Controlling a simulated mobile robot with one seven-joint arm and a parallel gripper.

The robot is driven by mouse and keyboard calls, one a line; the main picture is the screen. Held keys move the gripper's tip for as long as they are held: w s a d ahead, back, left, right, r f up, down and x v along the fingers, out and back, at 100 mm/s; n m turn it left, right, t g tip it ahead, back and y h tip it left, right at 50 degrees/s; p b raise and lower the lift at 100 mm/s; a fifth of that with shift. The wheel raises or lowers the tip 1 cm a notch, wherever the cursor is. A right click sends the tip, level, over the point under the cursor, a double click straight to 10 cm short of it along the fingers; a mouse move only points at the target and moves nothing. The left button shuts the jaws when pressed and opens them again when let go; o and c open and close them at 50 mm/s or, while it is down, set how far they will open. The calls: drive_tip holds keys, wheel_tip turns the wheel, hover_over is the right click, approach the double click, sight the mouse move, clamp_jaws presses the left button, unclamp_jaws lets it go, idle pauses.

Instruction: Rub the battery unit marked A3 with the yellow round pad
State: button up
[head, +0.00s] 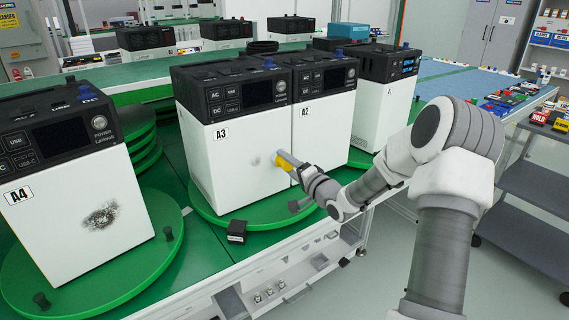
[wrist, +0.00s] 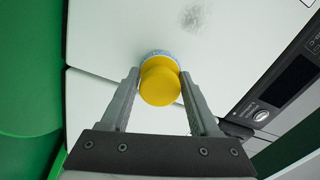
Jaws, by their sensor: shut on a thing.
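The battery unit marked A3 (head: 225,165) is a white box with a black top, upright on a green turntable. Its white front has a faint grey smudge (head: 256,160), which also shows at the top of the wrist view (wrist: 193,16). My gripper (head: 297,170) is shut on the yellow round pad (head: 287,160). In the wrist view the pad (wrist: 160,82) sits between the two fingertips, its pale blue face toward the white front. The pad is at the right edge of A3's front, right of the smudge. I cannot tell whether it touches the surface.
Unit A2 (head: 323,125) stands close against A3's right side. Unit A4 (head: 75,205), with a dark smudge, stands on another green turntable (head: 150,270) at the left. A small black block (head: 237,232) lies at the front of A3's turntable.

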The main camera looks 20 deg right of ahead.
drive_tip(key=shift+s+a+r, duration=0.1)
drive_tip(key=shift+s+a, duration=0.1)
drive_tip(key=shift+a, duration=0.8)
drive_tip(key=shift+s+a+r, duration=0.1)
drive_tip(key=shift+s+a, duration=0.1)
drive_tip(key=shift+a, duration=0.8)
drive_tip(key=shift+s+a+f+b, duration=0.15)
drive_tip(key=shift+s+a, duration=0.25)
drive_tip(key=shift+a, duration=0.65)
drive_tip(key=shift+s+a+r+b, duration=0.1)
drive_tip(key=shift+s+a+b, duration=0.25)
drive_tip(key=shift+a, duration=0.65)
drive_tip(key=shift+s+a+f+b, duration=0.15)
drive_tip(key=shift+s+a, duration=0.25)
drive_tip(key=shift+a, duration=0.65)
drive_tip(key=shift+r, duration=0.1)
drive_tip(key=shift+d+p+v, duration=0.1)
drive_tip(key=shift+p+v, duration=0.05)
drive_tip(key=shift+v, duration=1)
drive_tip(key=shift+d+p+v, duration=0.15)
drive_tip(key=shift+v, duration=1)
drive_tip(key=shift+s+d, duration=0.25)
drive_tip(key=shift+s, duration=0.4)
drive_tip(key=v, duration=0.3)
